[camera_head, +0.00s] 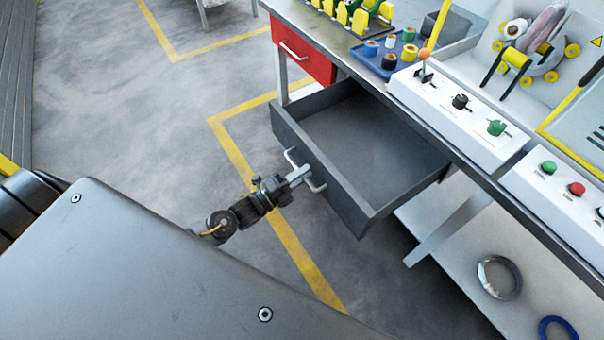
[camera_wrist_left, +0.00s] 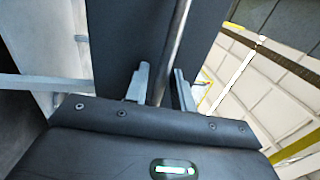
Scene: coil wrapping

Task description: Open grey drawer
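The grey drawer (camera_head: 335,178) under the workbench is pulled well out, and its inside looks empty. Its bar handle (camera_head: 318,187) is on the front panel. My left gripper (camera_head: 300,175) is at this handle. In the left wrist view the handle bar (camera_wrist_left: 173,55) runs between the two fingers of my left gripper (camera_wrist_left: 161,88). The fingers stand apart on either side of the bar, with a gap showing at the right finger. The grey drawer front (camera_wrist_left: 125,45) fills the space behind them. My right gripper is not in view.
A closed red drawer (camera_head: 318,66) is beside the grey one. The workbench holds a blue tray (camera_head: 372,58) of coloured parts and white control boxes (camera_head: 455,112). A lower shelf (camera_head: 455,255) carries rings. Floor left of the drawer is clear, with yellow lines.

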